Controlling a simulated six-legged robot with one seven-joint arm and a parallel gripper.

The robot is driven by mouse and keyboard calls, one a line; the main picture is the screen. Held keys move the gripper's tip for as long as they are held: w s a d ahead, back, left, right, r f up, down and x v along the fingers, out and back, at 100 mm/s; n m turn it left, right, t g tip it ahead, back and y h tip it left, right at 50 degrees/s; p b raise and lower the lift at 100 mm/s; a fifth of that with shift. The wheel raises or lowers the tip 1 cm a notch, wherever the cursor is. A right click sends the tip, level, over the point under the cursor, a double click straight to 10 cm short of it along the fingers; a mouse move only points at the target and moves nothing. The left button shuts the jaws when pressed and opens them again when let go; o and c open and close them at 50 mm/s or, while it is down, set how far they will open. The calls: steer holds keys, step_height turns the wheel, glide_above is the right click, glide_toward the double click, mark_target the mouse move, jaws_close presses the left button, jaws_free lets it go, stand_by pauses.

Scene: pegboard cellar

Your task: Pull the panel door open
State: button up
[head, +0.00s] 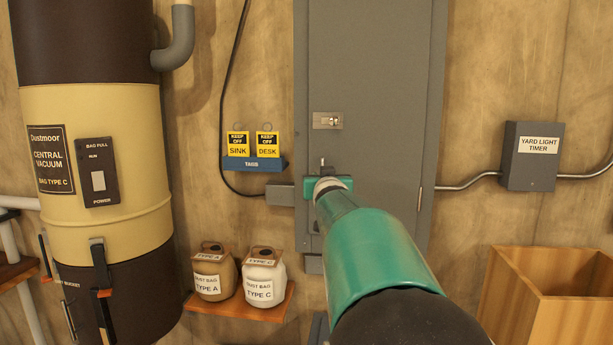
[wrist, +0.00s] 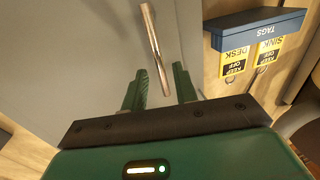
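The panel door (head: 370,70) is a tall grey metal door in the middle of the head view, and it looks closed. In the wrist view the same grey door (wrist: 90,60) fills the upper left. A slim metal bar handle (wrist: 153,45) stands on it. My gripper (wrist: 158,82) is open, its two green fingers apart, with the handle's near end between them. Gaps show on both sides, and I cannot tell how deep the handle sits. In the head view my gripper (head: 328,184) is at the door's left part, and my arm hides the door's lower part.
A small metal latch plate (head: 327,120) is on the door above my gripper. Left are a blue tag rack (head: 254,163), a shelf (head: 240,302) with two dust bag jugs, and a vacuum cylinder (head: 100,120). Right are a timer box (head: 532,157) and a wooden bin (head: 550,300).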

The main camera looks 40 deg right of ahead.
steer(key=shift+x, duration=1.8)
jaws_close()
